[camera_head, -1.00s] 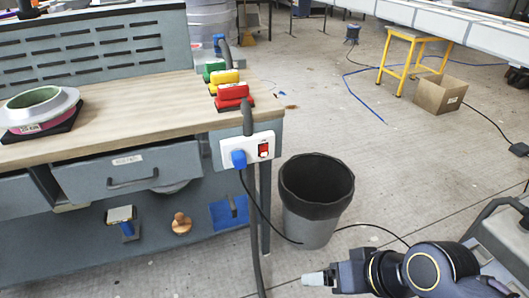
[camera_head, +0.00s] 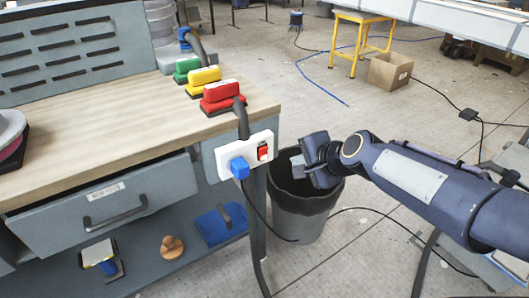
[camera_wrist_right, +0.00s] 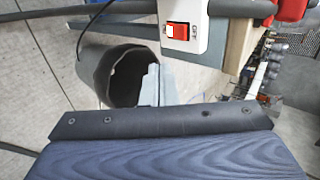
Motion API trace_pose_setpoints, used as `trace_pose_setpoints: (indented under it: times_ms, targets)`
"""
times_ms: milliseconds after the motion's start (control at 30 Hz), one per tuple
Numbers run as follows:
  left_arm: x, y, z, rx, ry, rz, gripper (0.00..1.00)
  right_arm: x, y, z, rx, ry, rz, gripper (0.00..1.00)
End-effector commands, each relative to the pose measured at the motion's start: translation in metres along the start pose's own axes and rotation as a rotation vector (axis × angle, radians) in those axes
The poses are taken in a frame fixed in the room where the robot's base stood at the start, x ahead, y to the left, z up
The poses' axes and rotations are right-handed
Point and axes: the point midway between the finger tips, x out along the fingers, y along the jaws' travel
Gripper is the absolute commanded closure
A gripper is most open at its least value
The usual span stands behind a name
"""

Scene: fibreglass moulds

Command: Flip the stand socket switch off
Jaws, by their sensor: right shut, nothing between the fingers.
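The white stand socket (camera_head: 225,163) is fixed to the end of the workbench, with a blue plug (camera_head: 239,167) in its left part. Its red rocker switch (camera_head: 263,152) is at the right; the switch also shows in the wrist view (camera_wrist_right: 178,30), beside a small printed label. My right gripper (camera_head: 298,165) is just right of the socket, over the bin, apart from the switch. Its grey fingertips (camera_wrist_right: 151,84) are shut and empty, below the socket in the wrist view. My left gripper is not in view.
A grey bin (camera_head: 298,215) stands under my right gripper. Red (camera_head: 223,97), yellow (camera_head: 203,80) and green (camera_head: 186,69) handled blocks line the bench's right edge.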

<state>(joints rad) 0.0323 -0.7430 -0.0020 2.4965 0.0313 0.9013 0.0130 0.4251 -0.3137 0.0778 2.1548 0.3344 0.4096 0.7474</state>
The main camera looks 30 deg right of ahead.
Motion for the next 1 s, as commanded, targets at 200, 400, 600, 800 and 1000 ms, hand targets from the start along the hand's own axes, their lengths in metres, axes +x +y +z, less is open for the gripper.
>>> trace_pose_setpoints:
  times_ms: [200,400,600,800,1000]
  targets:
    - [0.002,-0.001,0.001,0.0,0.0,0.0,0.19,0.006,0.001,0.001,-0.003,-0.002,0.002,1.0]
    - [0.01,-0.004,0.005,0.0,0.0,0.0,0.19,0.039,0.004,0.001,-0.003,-0.005,0.006,1.0]
    - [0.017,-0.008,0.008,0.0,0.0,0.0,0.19,0.083,0.004,0.001,-0.002,-0.005,0.006,1.0]
    - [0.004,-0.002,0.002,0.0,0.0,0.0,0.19,0.109,-0.015,0.002,-0.007,-0.006,0.004,1.0]
    - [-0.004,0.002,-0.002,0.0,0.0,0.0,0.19,0.124,-0.027,0.002,-0.006,-0.003,0.002,1.0]
